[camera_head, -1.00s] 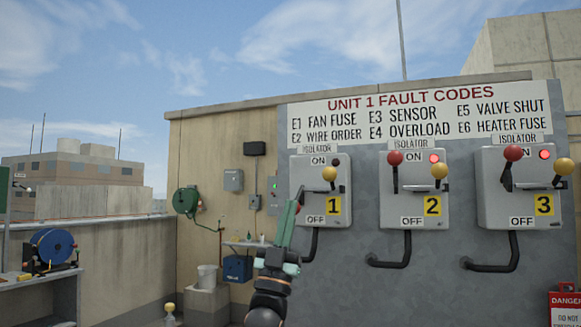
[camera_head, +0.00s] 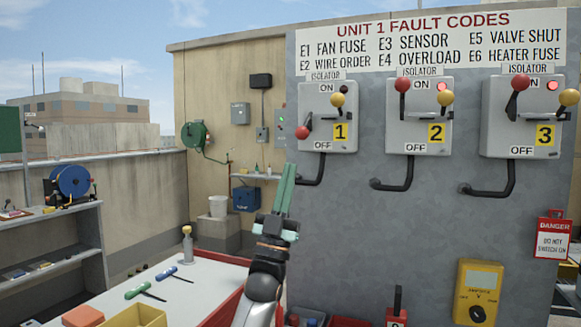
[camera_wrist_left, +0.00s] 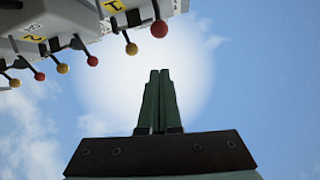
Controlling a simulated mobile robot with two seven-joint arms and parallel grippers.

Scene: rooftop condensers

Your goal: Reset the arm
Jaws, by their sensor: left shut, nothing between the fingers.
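My left gripper (camera_head: 285,190) points up in front of the grey panel's left edge, its green fingers together and empty. In the left wrist view the closed fingers (camera_wrist_left: 159,100) stand against bright sky. Isolator 1 (camera_head: 328,115) is on the panel above and right of the gripper; its red-knobbed lever (camera_head: 303,132) hangs low near OFF and its lamp is dark. Isolator 2 (camera_head: 419,115) and isolator 3 (camera_head: 521,115) have red knobs up near ON and red lamps lit. The gripper is apart from all levers. My right gripper is not in view.
A yellow meter (camera_head: 478,292) and a red danger tag (camera_head: 552,238) are at lower right. A shelf with a blue reel (camera_head: 71,181) stands at left. Curved black pipes jut below the isolators.

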